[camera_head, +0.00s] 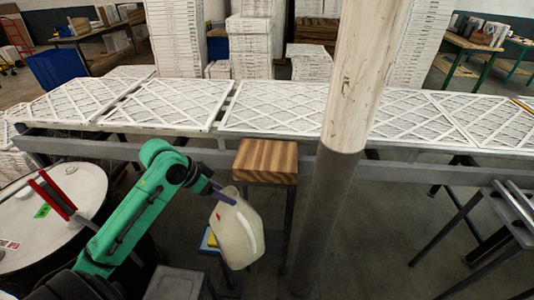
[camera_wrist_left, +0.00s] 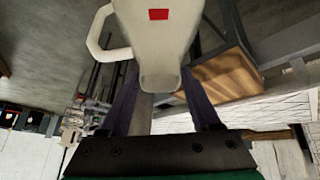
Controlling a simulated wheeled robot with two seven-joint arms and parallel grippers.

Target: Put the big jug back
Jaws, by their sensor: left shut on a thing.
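The big jug (camera_head: 238,235) is off-white with a handle, and hangs tilted in the air at the end of my green left arm. My left gripper (camera_head: 220,192) is shut on the jug near its top. In the left wrist view, the jug (camera_wrist_left: 160,35) sits between the two purple fingers of my left gripper (camera_wrist_left: 160,100). A red mark and the handle show on it there. The jug is just left of and in front of a small stand with a striped wooden top (camera_head: 266,160), apart from it in the picture. My right gripper is not in view.
A wood and grey pillar (camera_head: 345,120) rises just right of the stand. A drum with a white lid (camera_head: 50,215) stands at the left, with a red-handled tool on it. A long conveyor with white filters (camera_head: 275,108) runs behind. A blue and yellow item (camera_head: 210,240) shows behind the jug.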

